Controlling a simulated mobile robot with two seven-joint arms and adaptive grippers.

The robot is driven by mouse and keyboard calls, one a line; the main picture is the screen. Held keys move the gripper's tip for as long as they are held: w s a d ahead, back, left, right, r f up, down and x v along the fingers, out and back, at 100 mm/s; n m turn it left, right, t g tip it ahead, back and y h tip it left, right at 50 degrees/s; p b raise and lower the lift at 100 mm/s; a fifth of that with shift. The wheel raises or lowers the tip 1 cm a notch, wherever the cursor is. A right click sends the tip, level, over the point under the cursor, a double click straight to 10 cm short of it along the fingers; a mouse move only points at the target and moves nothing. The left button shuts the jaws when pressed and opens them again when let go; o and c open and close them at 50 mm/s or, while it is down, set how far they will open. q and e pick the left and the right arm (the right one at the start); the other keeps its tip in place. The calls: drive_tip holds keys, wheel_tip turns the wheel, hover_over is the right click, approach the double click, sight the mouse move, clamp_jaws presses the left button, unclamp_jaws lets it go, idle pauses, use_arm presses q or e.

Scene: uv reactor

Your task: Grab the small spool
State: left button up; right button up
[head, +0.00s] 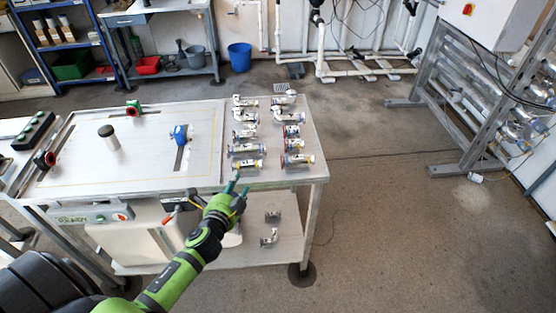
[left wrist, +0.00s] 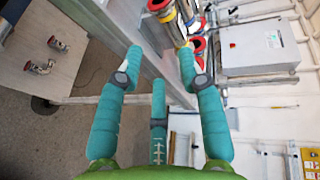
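Several short metal pipe spools with coloured ends stand in two columns on the right part of the table; one at the front left (head: 246,164) has yellow ends. I cannot tell for sure which is the small spool. Two smaller metal pieces, an upper one (head: 272,215) and a lower one (head: 269,238), lie on the lower shelf. My left gripper (head: 236,185) is at the table's front edge, just below the front left spool. In the left wrist view my teal fingers (left wrist: 160,68) are spread and empty, with spool ends (left wrist: 170,14) beyond them. My right gripper is out of view.
The table (head: 75,178) has a blue fitting (head: 180,133) and a dark-topped cylinder (head: 108,137) on its left part. A grey metal frame (head: 480,130) with pipes stands at right. The floor between is clear. A blue bucket (head: 240,57) stands behind.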

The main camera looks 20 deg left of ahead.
sight(247, 178)
use_arm(q)
drive_tip(key=shift+w+d+r, duration=0.1)
drive_tip(key=shift+w+r, duration=0.3)
drive_tip(key=shift+r, duration=0.15)
drive_tip(key=shift+p+x, duration=0.35)
drive_tip(key=shift+x, duration=3.1)
drive_tip(key=shift+d+r, duration=0.1)
clamp_jaws()
